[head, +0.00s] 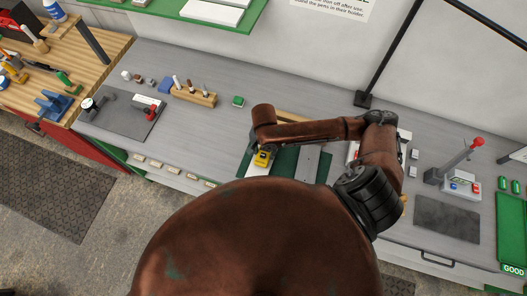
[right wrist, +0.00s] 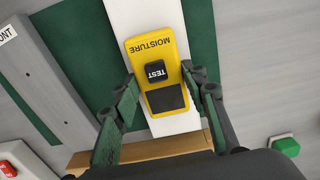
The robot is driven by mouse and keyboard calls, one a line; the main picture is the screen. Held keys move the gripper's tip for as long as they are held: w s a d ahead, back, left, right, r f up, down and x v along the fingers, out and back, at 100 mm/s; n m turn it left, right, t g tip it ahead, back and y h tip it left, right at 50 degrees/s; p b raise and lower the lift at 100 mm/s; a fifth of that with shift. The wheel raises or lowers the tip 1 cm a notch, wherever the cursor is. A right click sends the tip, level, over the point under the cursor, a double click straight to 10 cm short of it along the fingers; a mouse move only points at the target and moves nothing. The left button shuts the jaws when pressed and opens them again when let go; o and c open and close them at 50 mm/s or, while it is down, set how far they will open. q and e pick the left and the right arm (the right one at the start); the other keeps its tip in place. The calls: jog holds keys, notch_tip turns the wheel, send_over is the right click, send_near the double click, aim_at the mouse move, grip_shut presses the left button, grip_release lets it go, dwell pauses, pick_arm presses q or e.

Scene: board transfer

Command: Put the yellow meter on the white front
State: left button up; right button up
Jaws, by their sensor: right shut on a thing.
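The yellow moisture meter (right wrist: 157,68), with a black TEST button and a dark pad, is between the fingers of my right gripper (right wrist: 160,84), which is shut on it. The meter is over the white front (right wrist: 145,14), a long white board that runs beneath it; I cannot tell whether they touch. In the head view the meter (head: 264,157) shows just below my right wrist, with a bit of the white front (head: 258,171) under it. My right gripper (head: 258,154) is mostly hidden there by my arm. My left gripper is not in view.
A grey board (right wrist: 50,75) lies beside the white front on a green mat (right wrist: 92,50). A label ending in "ONT" is at the left. A wooden strip (right wrist: 140,150) and a green button block (right wrist: 286,146) are close by. A lever device (head: 460,180) stands at the right.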

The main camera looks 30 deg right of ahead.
jog(key=o, duration=1.3)
jog(key=shift+f, duration=0.1)
notch_tip(320, 180, up, 12)
jog(key=shift+r+p, duration=0.15)
jog(key=shift+p, duration=0.15)
